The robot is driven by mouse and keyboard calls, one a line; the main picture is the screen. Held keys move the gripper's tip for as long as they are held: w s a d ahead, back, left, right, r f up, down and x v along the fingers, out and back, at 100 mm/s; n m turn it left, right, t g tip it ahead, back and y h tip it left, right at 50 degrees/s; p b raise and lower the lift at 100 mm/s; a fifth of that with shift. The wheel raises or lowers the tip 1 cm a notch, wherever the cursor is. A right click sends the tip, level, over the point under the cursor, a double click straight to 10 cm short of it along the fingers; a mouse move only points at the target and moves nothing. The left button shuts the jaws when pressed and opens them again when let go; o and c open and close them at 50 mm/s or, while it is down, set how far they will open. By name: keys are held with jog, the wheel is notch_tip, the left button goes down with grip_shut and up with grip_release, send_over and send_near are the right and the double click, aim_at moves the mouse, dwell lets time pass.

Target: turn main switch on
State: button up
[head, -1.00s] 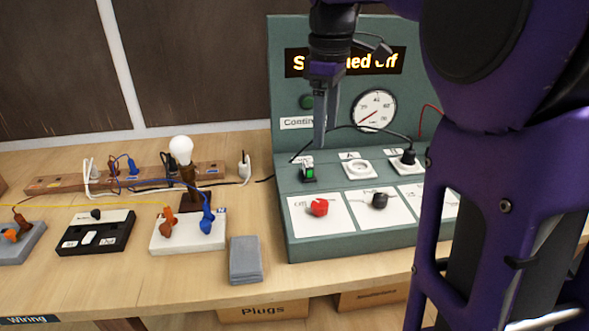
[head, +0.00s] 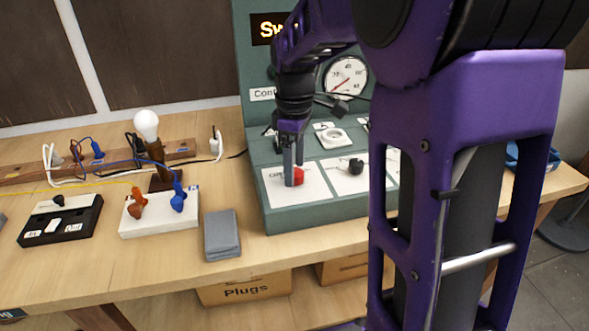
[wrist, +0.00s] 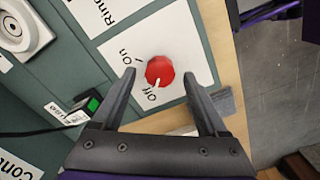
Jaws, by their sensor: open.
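The red rotary knob (head: 299,176) sits on a white plate on the sloping green panel (head: 330,215). In the wrist view the red knob (wrist: 159,70) has "Off" and "On" printed beside it, and its white pointer is toward "Off". My gripper (head: 290,180) is over the knob, partly hiding it in the head view. In the wrist view my gripper (wrist: 159,75) is open, with one finger on each side of the knob and gaps between. Whether the fingertips reach down to its height is unclear.
A black knob (head: 355,166) is on the neighbouring plate. A lit green switch (wrist: 92,104) and a white socket (head: 332,138) are on the panel. A gauge (head: 346,77) is behind.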

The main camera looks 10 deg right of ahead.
jog(key=shift+f, duration=0.35)
grip_shut()
